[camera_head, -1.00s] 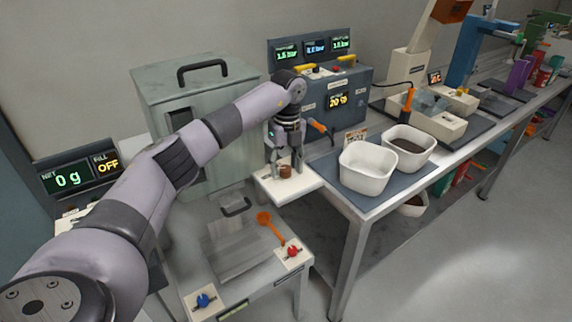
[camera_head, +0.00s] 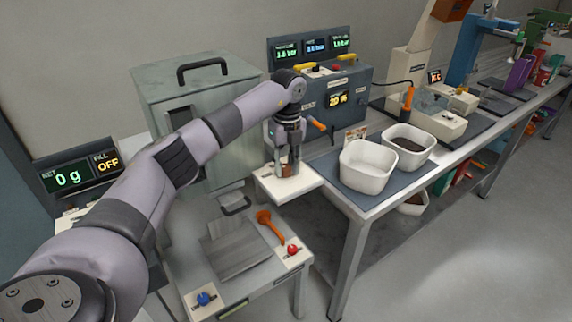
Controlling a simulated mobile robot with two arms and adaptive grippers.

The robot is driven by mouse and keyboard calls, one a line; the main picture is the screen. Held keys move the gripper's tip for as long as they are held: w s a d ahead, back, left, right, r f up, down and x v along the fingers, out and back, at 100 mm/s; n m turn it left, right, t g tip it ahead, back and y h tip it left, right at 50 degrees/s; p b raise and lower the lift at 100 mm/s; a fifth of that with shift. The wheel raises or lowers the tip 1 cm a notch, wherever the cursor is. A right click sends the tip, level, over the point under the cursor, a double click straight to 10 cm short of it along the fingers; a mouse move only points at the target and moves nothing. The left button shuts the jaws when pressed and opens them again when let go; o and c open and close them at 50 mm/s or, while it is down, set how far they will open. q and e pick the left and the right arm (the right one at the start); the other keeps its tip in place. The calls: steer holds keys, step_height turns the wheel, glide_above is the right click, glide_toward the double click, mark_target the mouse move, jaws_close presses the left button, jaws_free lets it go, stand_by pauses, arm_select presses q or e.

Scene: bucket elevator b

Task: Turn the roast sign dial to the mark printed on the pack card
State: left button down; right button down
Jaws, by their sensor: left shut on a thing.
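The brown dial (camera_head: 287,169) sits on a pale, cream-coloured plate (camera_head: 304,188) at the left end of the bench. My left gripper (camera_head: 287,170) points straight down over the plate and is shut on the dial. Its fingers hide most of the dial, so I cannot read where the dial points or any marks around it. A small printed card (camera_head: 355,134) stands behind the white tubs; its print is too small to read. My right gripper is not in view.
Two white tubs, one empty (camera_head: 368,181) and one with dark contents (camera_head: 428,159), stand on the bench right of the plate. A grey machine (camera_head: 330,85) with displays is behind. A lower table (camera_head: 203,271) holds an orange scoop (camera_head: 271,224) and red and blue knobs.

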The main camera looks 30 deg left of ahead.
arm_select(q)
steer(key=shift+m, duration=0.4)
steer(key=m+p, duration=0.1)
steer(key=m, duration=0.3)
steer(key=shift+m, duration=0.3)
steer(key=m, duration=0.6)
steer(key=shift+a, duration=0.1)
steer(key=m, duration=0.6)
steer(key=shift+m, duration=0.3)
steer(key=m, duration=0.5)
steer(key=shift+m+t, duration=0.3)
steer(key=shift+m, duration=0.1)
steer(key=c, duration=1.2)
jaws_free()
steer(key=shift+c, duration=0.2)
